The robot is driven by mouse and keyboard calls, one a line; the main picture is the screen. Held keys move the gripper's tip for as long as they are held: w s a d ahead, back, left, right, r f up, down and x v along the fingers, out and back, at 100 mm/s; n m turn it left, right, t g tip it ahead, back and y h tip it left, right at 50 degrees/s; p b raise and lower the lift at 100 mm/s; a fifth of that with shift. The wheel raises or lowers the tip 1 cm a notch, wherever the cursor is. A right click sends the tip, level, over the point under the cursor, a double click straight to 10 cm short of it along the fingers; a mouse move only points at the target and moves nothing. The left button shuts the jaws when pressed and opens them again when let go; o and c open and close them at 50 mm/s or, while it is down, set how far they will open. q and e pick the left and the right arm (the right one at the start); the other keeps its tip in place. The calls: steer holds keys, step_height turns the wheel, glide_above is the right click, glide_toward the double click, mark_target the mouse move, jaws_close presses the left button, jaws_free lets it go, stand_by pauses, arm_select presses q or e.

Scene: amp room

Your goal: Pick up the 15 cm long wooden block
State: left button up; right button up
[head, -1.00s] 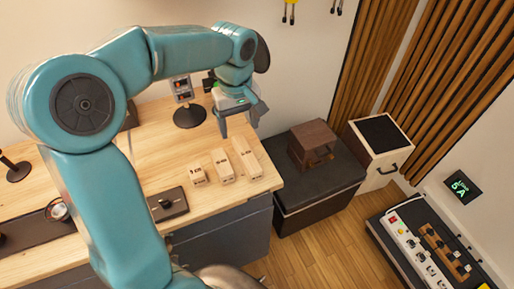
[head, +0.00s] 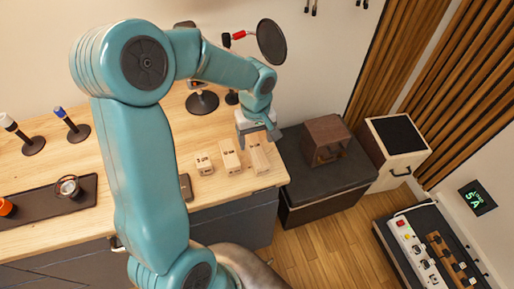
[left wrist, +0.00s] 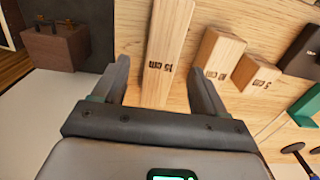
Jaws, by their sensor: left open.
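Three wooden blocks stand in a row near the right end of the wooden desk. The longest, the 15 cm block (head: 259,158), is the rightmost in the head view. In the left wrist view the 15 cm block (left wrist: 168,45), with its printed label, lies ahead between my open fingers. My left gripper (head: 259,139) is open and empty, just behind and above the far end of this block; the fingertips partly hide that end. The middle block (head: 229,155) and the shortest block (head: 203,164) stand to its left. My right gripper is not in view.
A dark case (head: 323,180) with a brown box (head: 326,140) on it stands beyond the desk's right edge. A dark item (head: 185,187) lies left of the blocks. A round-based stand (head: 202,102) is behind them. The desk front right of centre is clear.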

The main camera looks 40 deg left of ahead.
mark_target(255, 146)
arm_select(q)
steer(key=shift+s+a+f+p, duration=0.15)
steer(key=shift+s+f+p, duration=0.1)
steer(key=shift+f, duration=0.25)
steer(key=shift+s+a+f+p, duration=0.1)
steer(key=shift+f+p, duration=0.15)
steer(key=shift+f, duration=0.2)
steer(key=f, duration=0.2)
steer(key=shift+w+f, duration=0.35)
steer(key=shift+f, duration=0.05)
steer(key=shift+w+d+f, duration=0.1)
steer(key=shift+w+f, duration=0.05)
steer(key=shift+f, duration=0.15)
steer(key=shift+s+r, duration=0.1)
steer(key=shift+s, duration=0.2)
steer(key=shift+c, duration=1.3)
steer(key=shift+w, duration=0.15)
steer(key=c, duration=0.9)
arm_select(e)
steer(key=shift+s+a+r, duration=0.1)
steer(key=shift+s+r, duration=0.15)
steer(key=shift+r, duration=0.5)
